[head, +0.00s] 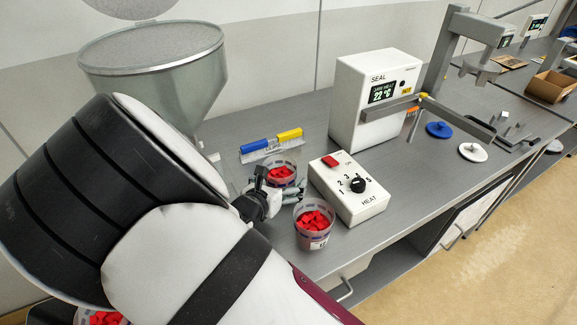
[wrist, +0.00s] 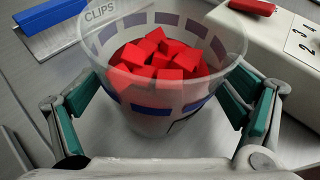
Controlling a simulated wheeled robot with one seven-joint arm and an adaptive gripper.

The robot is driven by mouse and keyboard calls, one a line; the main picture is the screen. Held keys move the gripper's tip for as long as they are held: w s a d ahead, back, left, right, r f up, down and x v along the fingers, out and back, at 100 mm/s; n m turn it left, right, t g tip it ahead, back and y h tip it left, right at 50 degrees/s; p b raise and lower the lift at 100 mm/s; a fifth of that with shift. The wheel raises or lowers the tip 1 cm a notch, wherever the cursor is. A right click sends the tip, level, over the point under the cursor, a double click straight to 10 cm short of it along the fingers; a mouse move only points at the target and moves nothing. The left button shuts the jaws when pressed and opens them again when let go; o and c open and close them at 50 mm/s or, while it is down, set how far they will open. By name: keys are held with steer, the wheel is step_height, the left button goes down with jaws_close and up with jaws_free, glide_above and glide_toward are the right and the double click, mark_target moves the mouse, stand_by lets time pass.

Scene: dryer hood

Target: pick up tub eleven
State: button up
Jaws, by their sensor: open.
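Two clear tubs of red pieces stand on the grey bench. The back tub (head: 281,175) is beside the clips tray. The front tub (head: 313,228) is beside the heat box and carries a small mark that may read 11; I cannot be sure. My gripper (head: 268,196) is open at the back tub. In the wrist view, my gripper (wrist: 165,115) has its teal-padded fingers on either side of a tub (wrist: 150,108) with red pieces, with small gaps beside it. No number shows on that tub there.
The white heat box (head: 348,188) stands close right of the tubs. The clips tray (head: 272,146) with blue and yellow bars lies behind. A metal hopper (head: 160,75) is at the left and the seal machine (head: 372,100) behind. Another tub (head: 103,318) shows at the bottom left.

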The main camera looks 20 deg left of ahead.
steer(key=c, duration=1.5)
steer(key=shift+r, duration=0.1)
